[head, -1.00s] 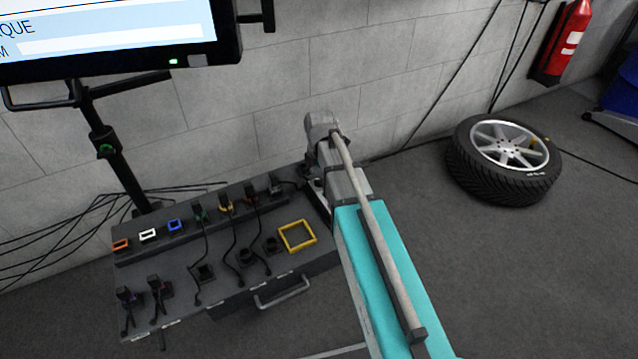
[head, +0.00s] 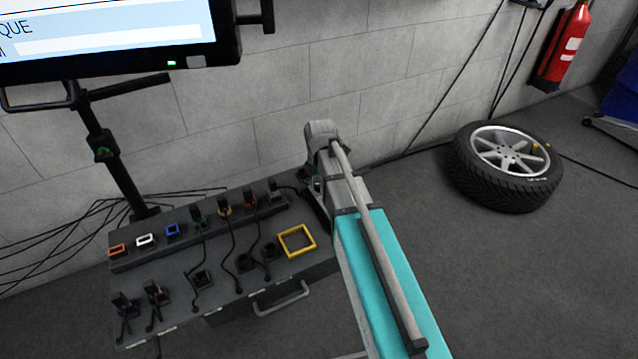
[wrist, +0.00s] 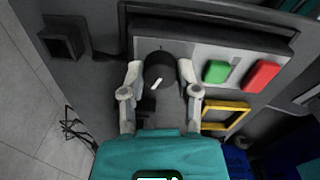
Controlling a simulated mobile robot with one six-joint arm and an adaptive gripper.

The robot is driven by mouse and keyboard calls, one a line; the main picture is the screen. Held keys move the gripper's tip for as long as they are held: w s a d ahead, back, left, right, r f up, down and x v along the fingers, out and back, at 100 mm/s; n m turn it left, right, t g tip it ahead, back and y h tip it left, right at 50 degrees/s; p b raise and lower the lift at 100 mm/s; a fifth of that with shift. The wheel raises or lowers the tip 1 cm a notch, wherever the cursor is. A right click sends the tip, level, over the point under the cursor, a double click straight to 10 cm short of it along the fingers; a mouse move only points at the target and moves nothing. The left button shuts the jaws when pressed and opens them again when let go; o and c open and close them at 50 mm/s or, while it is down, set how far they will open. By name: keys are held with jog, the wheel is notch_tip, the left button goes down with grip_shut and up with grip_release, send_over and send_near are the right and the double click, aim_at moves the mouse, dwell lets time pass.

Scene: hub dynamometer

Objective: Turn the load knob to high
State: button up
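The load knob (wrist: 160,70) is a round black knob with a white pointer mark, on a light grey panel (wrist: 203,52) in the wrist view. The white mark is on the knob's near side and slants slightly up to the right. My gripper (wrist: 160,72) has one pale finger on each side of the knob. The fingers are spread, with what looks like a thin gap to the knob on both sides; I cannot tell whether either touches. In the head view my arm hides the knob and the fingers.
A green button (wrist: 216,71) and a red button (wrist: 260,76) sit right of the knob, close to the right finger. A yellow square frame (head: 296,241) lies on the dark console (head: 215,284), among several cables and sockets. A tyre (head: 503,166) lies on the floor to the right.

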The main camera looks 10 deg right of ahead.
grip_shut()
jog(key=shift+m, duration=0.4)
jog(key=m, duration=1.2)
jog(key=shift+s, duration=0.1)
jog(key=m, duration=0.7)
jog(key=shift+m, duration=0.3)
jog(key=m, duration=0.6)
jog(key=shift+a+m, duration=0.1)
jog(key=shift+m, duration=0.2)
